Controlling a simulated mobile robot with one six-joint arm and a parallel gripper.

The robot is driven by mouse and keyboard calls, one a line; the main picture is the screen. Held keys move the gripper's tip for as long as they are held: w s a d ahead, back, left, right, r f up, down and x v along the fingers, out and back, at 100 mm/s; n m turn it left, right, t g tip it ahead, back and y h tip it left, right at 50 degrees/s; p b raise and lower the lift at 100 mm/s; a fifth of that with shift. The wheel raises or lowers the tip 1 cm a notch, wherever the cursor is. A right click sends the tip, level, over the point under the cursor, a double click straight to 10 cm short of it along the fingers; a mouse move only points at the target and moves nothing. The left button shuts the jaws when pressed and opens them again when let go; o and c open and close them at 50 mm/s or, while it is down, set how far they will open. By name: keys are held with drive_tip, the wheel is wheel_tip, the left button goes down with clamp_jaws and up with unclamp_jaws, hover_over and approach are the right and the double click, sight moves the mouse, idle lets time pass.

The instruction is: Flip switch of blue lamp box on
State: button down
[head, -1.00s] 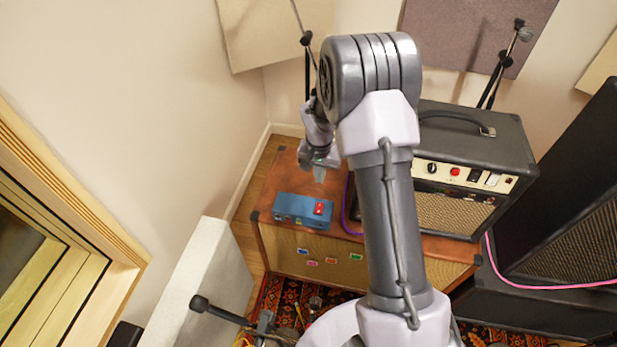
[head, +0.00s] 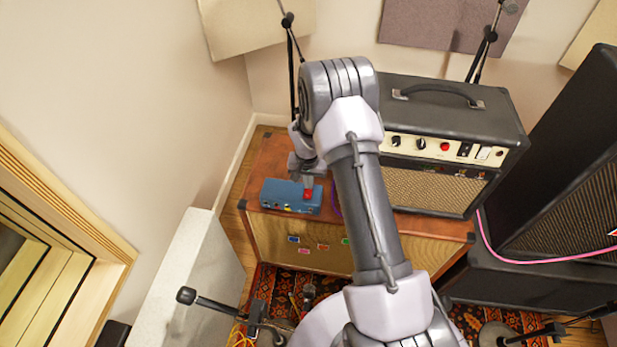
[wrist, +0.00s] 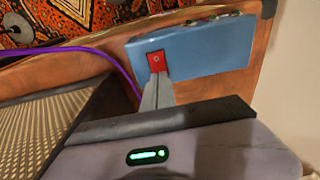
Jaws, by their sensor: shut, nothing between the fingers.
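The blue lamp box (head: 290,196) sits on top of the brown wooden cabinet near its front left. Its red switch (head: 308,194) is on the right part of its top. My gripper (head: 308,183) is shut and empty, pointing down with its tips at the red switch. The wrist view shows the blue box (wrist: 205,48), the red switch (wrist: 156,61) and my gripper tips (wrist: 157,78) right at the switch's edge. I cannot tell whether they touch it. The switch's position is unclear.
A black amplifier (head: 440,140) stands on the cabinet (head: 300,245) to the right of the box. A purple cable (wrist: 95,52) runs close to the box. A tall black speaker (head: 570,190) stands at the right, and a white panel (head: 190,280) at the front left.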

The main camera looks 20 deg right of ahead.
drive_tip(key=shift+f, duration=0.35)
drive_tip(key=shift+w+d+f+b, duration=0.1)
drive_tip(key=shift+f+b, duration=0.2)
drive_tip(key=shift+b, duration=0.1)
drive_tip(key=shift+r, duration=0.1)
drive_tip(key=shift+s, duration=0.2)
drive_tip(key=shift+s+a+r, duration=0.15)
drive_tip(key=shift+s+a, duration=0.35)
